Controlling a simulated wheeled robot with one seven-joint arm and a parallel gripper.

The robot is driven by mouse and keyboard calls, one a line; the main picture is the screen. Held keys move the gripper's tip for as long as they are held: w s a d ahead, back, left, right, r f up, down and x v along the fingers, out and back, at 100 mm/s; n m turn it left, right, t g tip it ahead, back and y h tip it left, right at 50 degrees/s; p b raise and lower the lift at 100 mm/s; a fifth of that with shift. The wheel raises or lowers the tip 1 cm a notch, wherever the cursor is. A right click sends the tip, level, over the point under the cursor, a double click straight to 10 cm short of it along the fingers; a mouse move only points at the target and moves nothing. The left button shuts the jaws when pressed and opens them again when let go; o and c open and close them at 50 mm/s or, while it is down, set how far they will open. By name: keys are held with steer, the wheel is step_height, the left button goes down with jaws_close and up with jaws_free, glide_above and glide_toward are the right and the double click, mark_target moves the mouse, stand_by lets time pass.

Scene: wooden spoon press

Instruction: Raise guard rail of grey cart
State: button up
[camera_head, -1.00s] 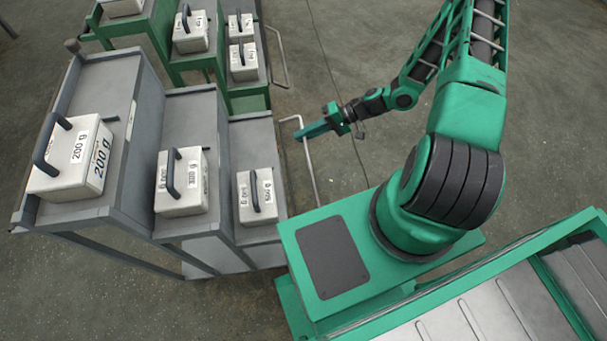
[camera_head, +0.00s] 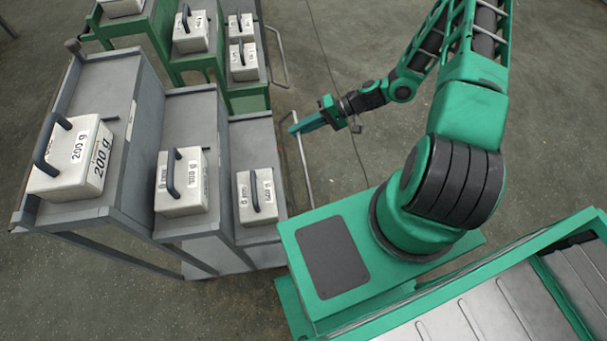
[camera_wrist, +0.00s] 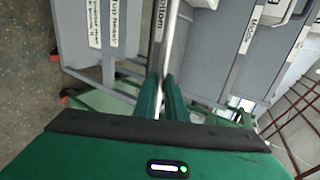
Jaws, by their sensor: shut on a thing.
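The grey cart (camera_head: 108,78) stands at the left in the head view, with stepped shelves. Its guard rail (camera_head: 304,167) is a thin pale metal bar on the cart's right side, beside the lowest shelf. My gripper (camera_head: 293,129) is at the rail's upper part in the head view. In the wrist view the rail (camera_wrist: 169,38) runs between the two green fingers of my gripper (camera_wrist: 163,95), which are shut on it. The cart's grey side, with labels, shows behind the rail. The exact contact is partly hidden by the fingers.
White weight boxes with dark handles, including a 200 g box (camera_head: 72,165), a middle box (camera_head: 181,185) and a small box (camera_head: 257,197), sit on the grey shelves. A green cart (camera_head: 205,62) with similar boxes stands behind. Floor right of the rail is open.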

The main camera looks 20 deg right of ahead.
steer(key=shift+w+a+r, duration=0.15)
steer(key=shift+a+r, duration=0.2)
steer(key=shift+a, duration=0.25)
steer(key=shift+w+a+r, duration=0.1)
steer(key=shift+a+r, duration=0.3)
steer(key=shift+a, duration=0.25)
steer(key=shift+w+a+r, duration=0.15)
steer(key=shift+a+r, duration=0.2)
steer(key=shift+a, duration=0.35)
steer(key=shift+o, duration=0.2)
steer(key=shift+w+a+r, duration=0.15)
steer(key=shift+a, duration=0.75)
steer(key=o, duration=0.4)
steer(key=shift+a, duration=0.1)
steer(key=o, duration=0.7)
